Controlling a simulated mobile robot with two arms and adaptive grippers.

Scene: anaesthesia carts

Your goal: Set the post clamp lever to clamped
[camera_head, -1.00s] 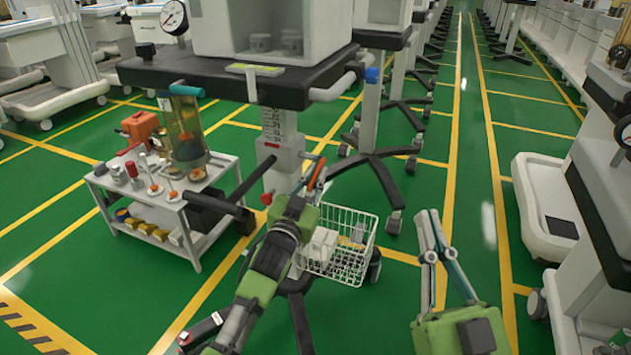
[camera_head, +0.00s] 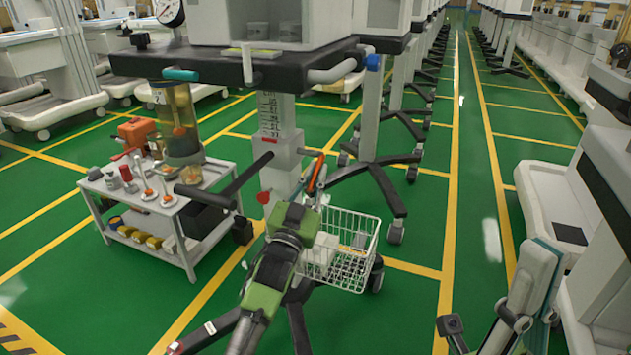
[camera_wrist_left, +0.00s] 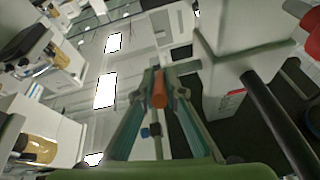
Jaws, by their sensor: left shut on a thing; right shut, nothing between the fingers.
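The orange post clamp lever (camera_head: 317,172) stands steeply tilted beside the white clamp block (camera_head: 276,165) on the scaled post (camera_head: 270,118). My left gripper (camera_head: 311,190) is at the lever, with its fingers closed around it. In the left wrist view, the orange lever (camera_wrist_left: 159,88) sits between the fingertips of my left gripper (camera_wrist_left: 159,95). The lever's joint with the clamp is hidden, and I cannot tell its clamp state. My right gripper (camera_head: 535,280) is shut and empty at the lower right, away from the clamp.
A white wire basket (camera_head: 350,265) hangs just right of my left gripper. A black bar (camera_head: 240,185) sticks out left of the post. A small white cart (camera_head: 165,205) with jars stands at left. The dark cart shelf (camera_head: 220,66) overhangs the clamp. Green floor is clear at centre right.

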